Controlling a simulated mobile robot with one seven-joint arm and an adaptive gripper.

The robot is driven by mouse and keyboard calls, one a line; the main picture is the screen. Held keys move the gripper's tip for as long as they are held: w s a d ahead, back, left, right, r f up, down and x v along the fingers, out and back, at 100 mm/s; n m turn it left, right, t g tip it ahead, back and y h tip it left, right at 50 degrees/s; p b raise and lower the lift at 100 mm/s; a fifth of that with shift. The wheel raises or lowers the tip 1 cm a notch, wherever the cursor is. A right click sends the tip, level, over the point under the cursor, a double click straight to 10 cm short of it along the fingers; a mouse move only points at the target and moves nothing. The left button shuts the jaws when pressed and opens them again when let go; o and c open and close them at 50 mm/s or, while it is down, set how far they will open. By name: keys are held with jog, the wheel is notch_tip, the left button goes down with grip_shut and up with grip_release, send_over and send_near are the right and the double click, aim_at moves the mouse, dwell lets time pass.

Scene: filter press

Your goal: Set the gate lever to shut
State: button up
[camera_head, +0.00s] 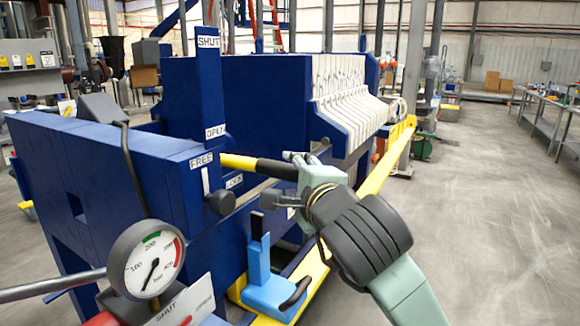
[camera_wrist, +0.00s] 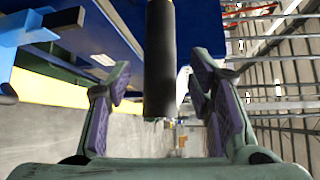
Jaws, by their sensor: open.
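The gate lever is a yellow bar (camera_head: 238,161) with a black grip (camera_head: 277,169), sticking out to the right from the blue upright plate (camera_head: 207,90). It lies nearly level, just below the OPEN label (camera_head: 215,132); the SHUT label (camera_head: 208,41) is at the plate's top. My gripper (camera_head: 285,181) is open at the end of the black grip. In the wrist view the black grip (camera_wrist: 160,60) stands between the two spread fingers, with a gap on each side. No contact shows there.
A black knob (camera_head: 221,202) sits in a slot between FREE and LOCK labels, left of my gripper. A light-blue bracket (camera_head: 265,285) with a black handle stands below. A pressure gauge (camera_head: 145,260) is at lower left. The floor (camera_head: 480,200) at right is clear.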

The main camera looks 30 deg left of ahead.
jog(key=shift+p+x, duration=0.35)
jog(key=shift+x, duration=1.55)
jog(key=shift+c, duration=0.5)
grip_shut()
